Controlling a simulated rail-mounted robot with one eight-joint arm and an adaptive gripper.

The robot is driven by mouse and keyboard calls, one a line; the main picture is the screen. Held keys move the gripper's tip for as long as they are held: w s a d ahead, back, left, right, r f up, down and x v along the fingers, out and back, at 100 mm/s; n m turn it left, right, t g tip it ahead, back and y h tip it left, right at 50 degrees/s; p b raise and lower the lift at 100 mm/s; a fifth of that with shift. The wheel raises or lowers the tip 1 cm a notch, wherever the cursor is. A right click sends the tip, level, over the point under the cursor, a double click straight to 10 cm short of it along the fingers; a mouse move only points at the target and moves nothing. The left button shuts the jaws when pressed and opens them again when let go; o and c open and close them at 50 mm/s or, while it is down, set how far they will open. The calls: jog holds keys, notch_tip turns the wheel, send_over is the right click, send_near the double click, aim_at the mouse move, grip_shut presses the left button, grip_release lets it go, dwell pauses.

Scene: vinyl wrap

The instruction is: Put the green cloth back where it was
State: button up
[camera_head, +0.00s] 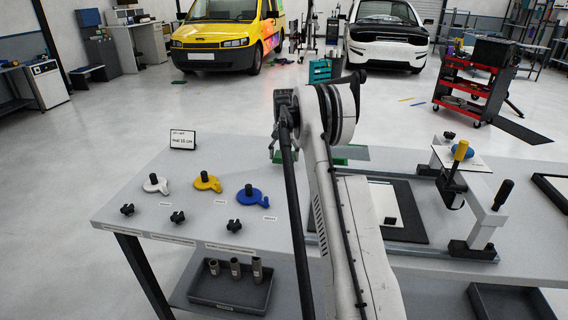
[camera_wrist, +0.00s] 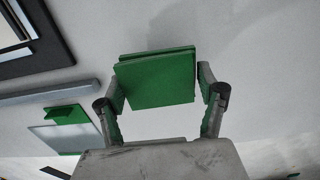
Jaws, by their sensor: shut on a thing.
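The green cloth (camera_wrist: 155,82) looks like a folded, flat square in the wrist view. My gripper (camera_wrist: 160,88) is shut on it, with one finger at each side edge. The cloth appears held above the pale grey table top; the height is hard to tell. In the head view my arm hides most of the gripper, and a bit of green (camera_head: 277,157) shows just left of the arm.
A grey plate with a green block (camera_wrist: 66,115) lies left of the cloth in the wrist view. A dark-framed board (camera_head: 402,225) and a press-like frame (camera_head: 470,246) stand right of my arm. White, yellow and blue knobbed pieces (camera_head: 252,195) lie to the left.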

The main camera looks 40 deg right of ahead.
aim_at(284, 168)
jog(key=shift+f, duration=1.75)
jog(key=shift+f, duration=0.25)
jog(key=o, duration=1.1)
jog(key=shift+r, duration=0.1)
